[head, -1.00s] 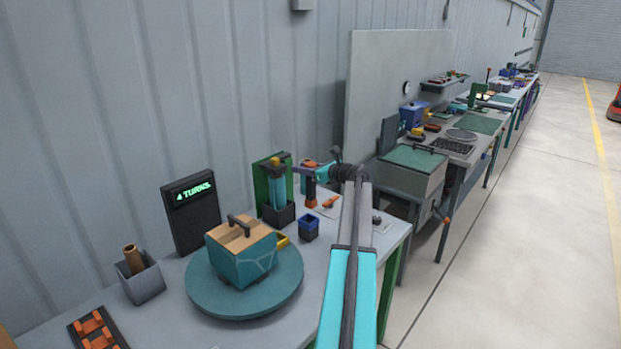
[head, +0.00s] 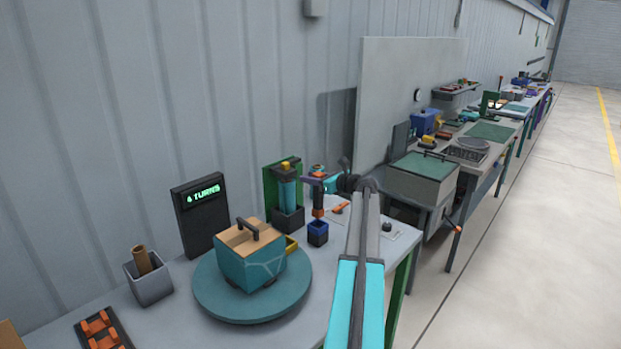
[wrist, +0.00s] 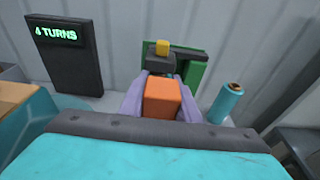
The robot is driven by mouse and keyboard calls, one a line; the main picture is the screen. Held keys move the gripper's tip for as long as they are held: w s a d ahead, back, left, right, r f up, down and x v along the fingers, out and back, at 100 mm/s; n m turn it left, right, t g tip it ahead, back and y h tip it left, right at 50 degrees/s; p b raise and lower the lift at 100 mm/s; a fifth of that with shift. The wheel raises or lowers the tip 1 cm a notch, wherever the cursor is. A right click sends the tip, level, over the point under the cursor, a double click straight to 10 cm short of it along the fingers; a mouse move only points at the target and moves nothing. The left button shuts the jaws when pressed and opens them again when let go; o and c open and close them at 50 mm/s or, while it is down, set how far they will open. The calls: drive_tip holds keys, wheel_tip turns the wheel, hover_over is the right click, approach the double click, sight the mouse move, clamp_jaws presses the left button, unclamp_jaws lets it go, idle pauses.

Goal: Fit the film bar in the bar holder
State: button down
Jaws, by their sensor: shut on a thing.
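My gripper (head: 318,184) has purple fingers, shut on an upright orange block with a dark middle, apparently the film bar (head: 318,211). In the wrist view the orange bar (wrist: 162,98) sits squarely between the two fingers (wrist: 161,95). A small square-mouthed blue cup with a dark base (head: 318,234), possibly the bar holder, stands on the table nearer the camera. In the head picture the bar's lower end shows just above this cup, apart from it. I cannot tell whether the bar's lower end touches the table. The wrist view does not clearly show the cup.
A green stand with a teal column (head: 287,192) is left of the gripper. A teal roll (wrist: 229,100) stands close on the wrist view's right. A turntable (head: 210,300) carries a teal box (head: 252,265). The sign (head: 200,215) and grey bin (head: 150,285) are left.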

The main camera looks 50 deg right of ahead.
drive_tip(key=shift+f+b, duration=0.65)
drive_tip(key=shift+f, duration=0.6)
drive_tip(key=shift+f+p, duration=0.3)
drive_tip(key=shift+f, duration=0.05)
idle(1.1)
drive_tip(key=shift+f+b, duration=0.55)
drive_tip(key=shift+f, duration=1.05)
idle(1.3)
drive_tip(key=c, duration=1.3)
unclamp_jaws()
drive_tip(key=shift+o, duration=0.2)
drive_tip(key=shift+s, duration=0.15)
drive_tip(key=b+v, duration=0.4)
drive_tip(key=v, duration=0.9)
drive_tip(key=shift+s, duration=0.3)
drive_tip(key=shift+r, duration=0.15)
